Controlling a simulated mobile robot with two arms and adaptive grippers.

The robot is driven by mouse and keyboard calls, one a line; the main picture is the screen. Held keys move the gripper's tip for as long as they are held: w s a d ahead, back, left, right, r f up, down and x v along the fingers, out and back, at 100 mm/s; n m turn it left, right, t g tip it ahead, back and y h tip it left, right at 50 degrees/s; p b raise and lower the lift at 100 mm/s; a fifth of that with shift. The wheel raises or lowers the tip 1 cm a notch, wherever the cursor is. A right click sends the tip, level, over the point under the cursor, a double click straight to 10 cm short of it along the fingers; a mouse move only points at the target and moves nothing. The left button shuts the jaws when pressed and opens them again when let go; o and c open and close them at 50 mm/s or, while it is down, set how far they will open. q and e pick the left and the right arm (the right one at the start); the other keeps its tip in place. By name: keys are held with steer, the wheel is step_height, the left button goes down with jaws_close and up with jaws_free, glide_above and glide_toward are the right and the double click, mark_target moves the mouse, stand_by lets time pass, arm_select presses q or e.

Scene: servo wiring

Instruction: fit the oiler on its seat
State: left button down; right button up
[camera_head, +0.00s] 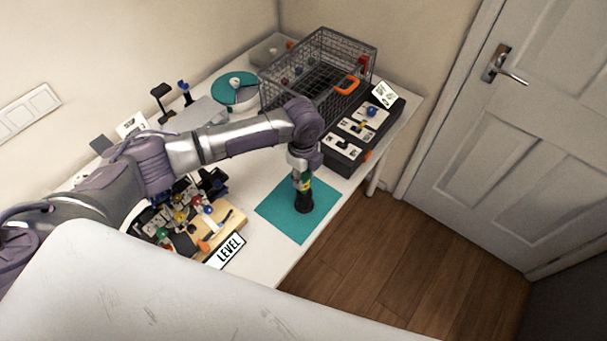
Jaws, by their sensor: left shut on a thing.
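My left gripper (303,178) reaches down over the teal mat (282,212) near the front edge of the table. I cannot make out which part is the oiler's seat. My right gripper is not in view.
A wire basket (340,52) with an orange handle stands at the back, beside a black box with white panels (345,145). A wooden board with coloured parts (230,222) and a LEVEL sign (231,250) lie left of the mat. A teal disc (235,97) is further back.

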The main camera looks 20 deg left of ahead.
arm_select(q)
steer(key=shift+f+b, duration=0.45)
steer(key=shift+f, duration=0.35)
steer(key=c, duration=0.7)
jaws_free()
steer(key=shift+r, duration=0.15)
step_height(320, 180, up, 12)
